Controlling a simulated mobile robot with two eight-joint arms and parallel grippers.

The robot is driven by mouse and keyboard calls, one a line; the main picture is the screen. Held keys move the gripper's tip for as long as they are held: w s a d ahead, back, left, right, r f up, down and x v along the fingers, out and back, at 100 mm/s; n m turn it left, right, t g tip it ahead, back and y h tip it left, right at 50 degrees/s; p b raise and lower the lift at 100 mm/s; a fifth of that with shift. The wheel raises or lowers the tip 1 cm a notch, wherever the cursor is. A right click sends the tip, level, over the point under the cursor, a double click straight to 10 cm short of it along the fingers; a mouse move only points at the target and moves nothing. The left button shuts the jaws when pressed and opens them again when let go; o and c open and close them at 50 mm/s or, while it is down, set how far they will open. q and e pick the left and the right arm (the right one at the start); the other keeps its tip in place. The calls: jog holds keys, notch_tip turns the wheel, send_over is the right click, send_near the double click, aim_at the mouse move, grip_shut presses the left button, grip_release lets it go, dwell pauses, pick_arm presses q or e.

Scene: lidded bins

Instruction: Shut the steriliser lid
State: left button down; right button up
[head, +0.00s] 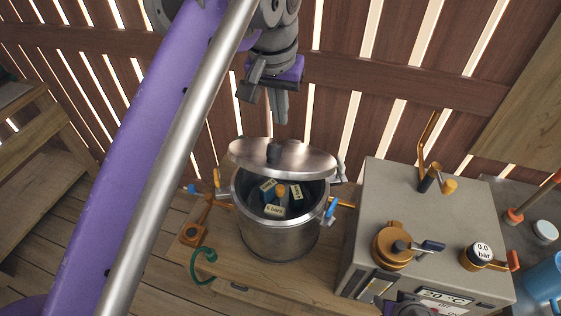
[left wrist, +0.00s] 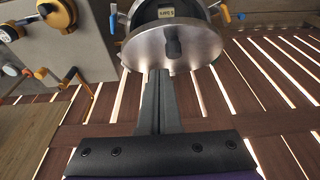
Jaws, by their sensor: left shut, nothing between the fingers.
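The steriliser is a round metal pot (head: 277,236) on a wooden bench. Its metal lid (head: 300,160) is raised and tilted open at the back, with a dark knob (head: 274,152) on it. Several dark items with pale labels lie inside the pot.
A grey control box (head: 410,215) with brass fittings and a pressure gauge (head: 482,250) stands right of the pot. A green hook-shaped handle (head: 205,262) and a brass fitting (head: 192,233) are at its left. A slatted wooden fence (head: 340,70) stands behind.

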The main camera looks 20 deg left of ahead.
pick_arm(q)
jog(key=b, duration=0.2)
send_over(281, 168)
jog(key=w, duration=0.1)
jog(key=x, duration=0.3)
jog(key=s+x, duration=0.1)
jog(key=x, duration=0.2)
jog(key=s+x, duration=0.1)
jog(key=x, duration=0.2)
jog(key=shift+f, duration=0.35)
jog(key=f, duration=0.1)
jog(key=s+f, duration=0.1)
jog(key=f, duration=0.1)
jog(key=shift+s, duration=0.25)
jog(key=shift+s+f, duration=0.2)
jog(key=shift+f, duration=0.05)
jog(key=shift+f, duration=0.1)
jog(key=shift+s+f, duration=0.2)
jog(key=s+f+t+b, duration=0.2)
jog(key=s+f+t, duration=0.1)
jog(key=f, duration=0.4)
jog(key=s+f+t+b, duration=0.2)
jog(key=s+f+t, duration=0.1)
jog(key=f, duration=0.5)
jog(key=shift+a+b, duration=0.15)
jog(key=shift+b, duration=0.15)
jog(key=shift+s, duration=0.1)
